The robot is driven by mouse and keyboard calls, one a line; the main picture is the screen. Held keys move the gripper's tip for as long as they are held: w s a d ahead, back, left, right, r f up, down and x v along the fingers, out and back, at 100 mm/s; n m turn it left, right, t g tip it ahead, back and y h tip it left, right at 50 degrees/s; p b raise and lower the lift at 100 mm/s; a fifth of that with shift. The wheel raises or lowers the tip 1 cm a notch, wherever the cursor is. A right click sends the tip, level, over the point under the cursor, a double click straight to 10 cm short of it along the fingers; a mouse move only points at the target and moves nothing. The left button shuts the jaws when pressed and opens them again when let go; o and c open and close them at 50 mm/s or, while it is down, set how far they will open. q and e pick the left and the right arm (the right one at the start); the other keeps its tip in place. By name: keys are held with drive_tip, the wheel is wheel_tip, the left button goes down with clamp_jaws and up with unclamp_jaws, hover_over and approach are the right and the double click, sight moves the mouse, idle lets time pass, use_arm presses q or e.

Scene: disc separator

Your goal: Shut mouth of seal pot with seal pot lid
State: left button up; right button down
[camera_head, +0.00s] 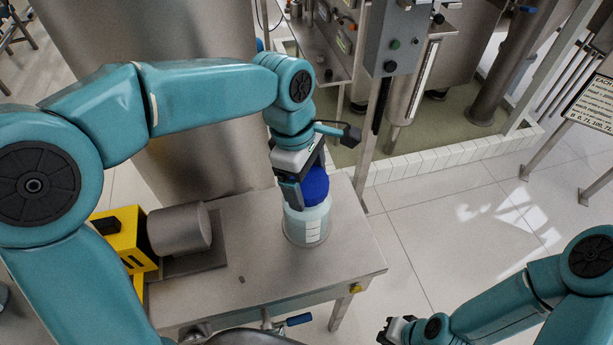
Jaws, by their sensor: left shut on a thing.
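The seal pot (307,224) is a pale, whitish pot with a label-like patch on its side. It stands upright near the right end of the steel table. The blue seal pot lid (316,187) is right over the pot's mouth and hides it. I cannot tell whether the lid rests on the rim or is just above it. My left gripper (302,187) comes down from above and is shut on the lid. My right gripper (388,332) is low at the bottom right, away from the table; its fingers are too small to read.
A yellow machine (122,240) with a grey cylinder (180,230) stands on the table (255,270) left of the pot. The table between them is clear. A large steel tank (190,60) rises behind. A grey control box (397,40) stands farther back.

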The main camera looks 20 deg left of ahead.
use_arm(q)
drive_tip(key=shift+f, duration=0.15)
drive_tip(key=shift+w+f, duration=0.1)
drive_tip(key=shift+f, duration=0.15)
drive_tip(key=shift+f+b, duration=0.2)
drive_tip(key=shift+b, duration=0.15)
drive_tip(key=shift+f, duration=0.1)
drive_tip(key=shift+f, duration=0.25)
